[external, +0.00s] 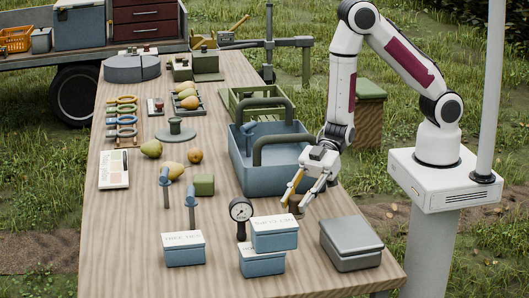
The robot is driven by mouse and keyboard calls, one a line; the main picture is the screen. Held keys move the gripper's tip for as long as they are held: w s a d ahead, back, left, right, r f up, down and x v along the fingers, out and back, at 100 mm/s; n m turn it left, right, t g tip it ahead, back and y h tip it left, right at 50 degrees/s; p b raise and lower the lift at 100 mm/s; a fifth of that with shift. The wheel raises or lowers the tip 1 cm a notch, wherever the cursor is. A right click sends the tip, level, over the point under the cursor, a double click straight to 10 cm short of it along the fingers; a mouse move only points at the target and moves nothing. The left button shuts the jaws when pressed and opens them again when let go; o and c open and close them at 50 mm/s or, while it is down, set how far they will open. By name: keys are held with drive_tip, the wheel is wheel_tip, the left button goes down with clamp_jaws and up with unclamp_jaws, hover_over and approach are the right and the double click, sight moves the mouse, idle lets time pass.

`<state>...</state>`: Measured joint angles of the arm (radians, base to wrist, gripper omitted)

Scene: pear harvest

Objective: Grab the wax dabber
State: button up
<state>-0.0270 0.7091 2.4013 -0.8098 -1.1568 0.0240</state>
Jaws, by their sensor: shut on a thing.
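My gripper (299,203) points down at the front right of the blue tote, low over the wooden table. It is shut on a small brown thing, which I take to be the wax dabber (296,210). The fingers hide part of it, and its exact shape is too small to tell. I cannot tell whether its lower end touches the table.
The blue tote (242,165) with dark handles stands just behind my gripper. A dial gauge (241,213), labelled blue boxes (184,249) and a grey case (350,243) stand in front. Blue-handled tools (191,207) and pears (151,149) are further left.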

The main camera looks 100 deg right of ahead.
sight(297, 197)
drive_tip(key=shift+r, duration=1.8)
